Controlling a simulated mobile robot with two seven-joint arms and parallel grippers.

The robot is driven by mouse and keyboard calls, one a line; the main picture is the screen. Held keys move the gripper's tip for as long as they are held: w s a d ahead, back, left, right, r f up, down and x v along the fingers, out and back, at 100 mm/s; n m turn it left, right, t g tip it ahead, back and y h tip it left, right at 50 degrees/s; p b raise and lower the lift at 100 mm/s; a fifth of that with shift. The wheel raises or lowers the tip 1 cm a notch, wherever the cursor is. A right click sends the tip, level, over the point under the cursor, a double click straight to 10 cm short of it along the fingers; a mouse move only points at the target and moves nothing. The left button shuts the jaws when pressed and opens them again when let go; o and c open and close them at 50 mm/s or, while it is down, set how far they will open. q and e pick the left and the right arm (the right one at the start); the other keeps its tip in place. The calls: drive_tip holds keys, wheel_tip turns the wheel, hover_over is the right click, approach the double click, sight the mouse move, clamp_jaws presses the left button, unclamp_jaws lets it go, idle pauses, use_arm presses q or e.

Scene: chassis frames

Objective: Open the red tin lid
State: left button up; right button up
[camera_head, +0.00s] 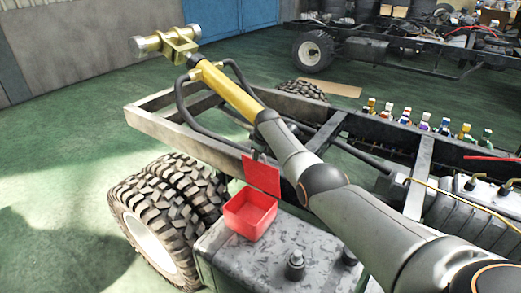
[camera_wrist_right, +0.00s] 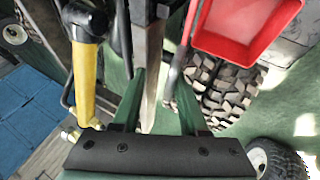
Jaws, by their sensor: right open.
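The red tin (camera_head: 250,214) sits on the grey, worn metal box beside the twin wheels in the head view. Its red lid (camera_head: 261,174) stands raised, roughly upright, at the far edge, and the tin's inside shows. In the right wrist view a red tray-like part of the tin (camera_wrist_right: 240,28) is at the upper right; I cannot tell whether it is box or lid. My right gripper (camera_wrist_right: 160,78) is open, its green fingers apart, with the red part off to one side. In the head view my right arm hides this gripper. My left gripper is in neither view.
A yellow cylinder (camera_head: 226,90) rises over the chassis frame (camera_head: 180,128). Large tyres (camera_head: 158,208) stand left of the tin. Several small coloured bottles line the far rail. Green floor is clear at left.

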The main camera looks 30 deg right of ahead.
drive_tip(key=shift+s+a+r+p, duration=0.15)
drive_tip(key=shift+s+r+p, duration=0.05)
drive_tip(key=shift+r+p, duration=0.55)
drive_tip(key=shift+s+a+r+p, duration=0.1)
drive_tip(key=shift+s+r+p, duration=0.4)
drive_tip(key=shift+p, duration=0.35)
drive_tip(key=v, duration=0.9)
drive_tip(key=shift+s+r+p, duration=0.2)
drive_tip(key=shift+s+p, duration=0.05)
drive_tip(key=shift+p, duration=0.15)
drive_tip(key=shift+a, duration=0.15)
